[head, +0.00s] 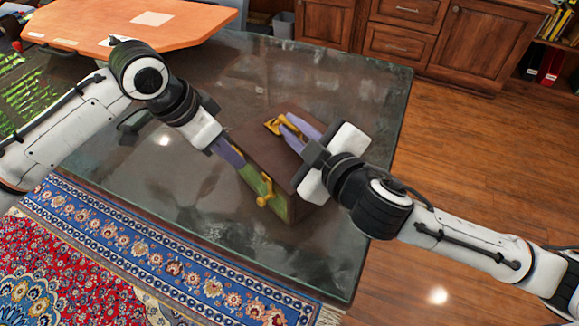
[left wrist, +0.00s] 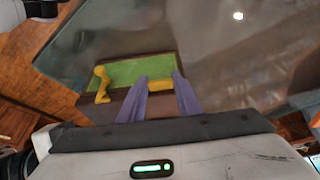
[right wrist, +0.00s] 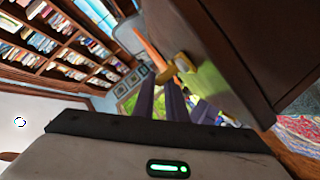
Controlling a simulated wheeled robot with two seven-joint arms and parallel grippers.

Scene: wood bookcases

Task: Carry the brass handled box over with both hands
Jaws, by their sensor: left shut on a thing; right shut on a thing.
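The brass handled box (head: 268,150) is dark brown with a green panel and brass-yellow handles. It is at the middle of the head view, tilted in the picture, over the dark glossy table. My left gripper (head: 236,160) is shut on it at its left side; the left wrist view shows a yellow handle part (left wrist: 158,84) between the fingers and another handle (left wrist: 102,84) beside them. My right gripper (head: 286,124) is shut at the brass handle (head: 273,125) on the far side. Whether the box touches the table cannot be told.
The dark table (head: 360,105) has clear room behind and left of the box. A patterned rug (head: 70,265) is in front. Wooden cabinets (head: 440,38) stand behind, with open wood floor (head: 470,150) at right.

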